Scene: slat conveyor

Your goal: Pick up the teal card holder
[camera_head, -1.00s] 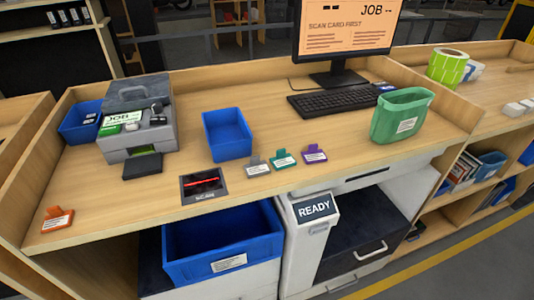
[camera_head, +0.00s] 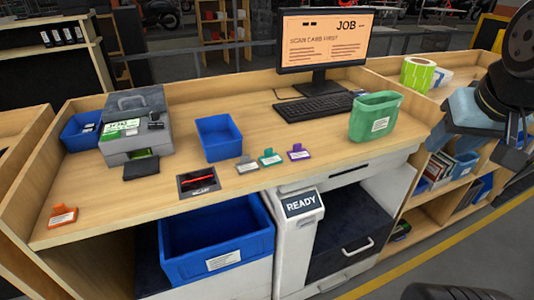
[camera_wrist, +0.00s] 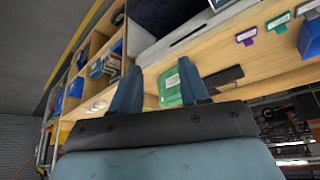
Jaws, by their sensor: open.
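The teal card holder (camera_head: 270,157) stands on the wooden desk (camera_head: 330,163) between a grey card holder (camera_head: 247,164) and a purple card holder (camera_head: 299,152). In the wrist view the teal card holder (camera_wrist: 278,22) is near the top right, with the purple one (camera_wrist: 246,37) beside it. My gripper (camera_wrist: 165,85) is open and empty, well apart from the teal card holder. In the head view my gripper (camera_head: 519,150) is at the right edge, beyond the green bin; its fingertips are hard to make out there.
A green bin (camera_head: 375,117) stands between my gripper and the card holders. A blue bin (camera_head: 218,138), a scan pad (camera_head: 198,183), a keyboard (camera_head: 313,107), a monitor (camera_head: 322,38) and a grey printer (camera_head: 133,125) are on the desk. An orange card holder (camera_head: 62,216) is at far left.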

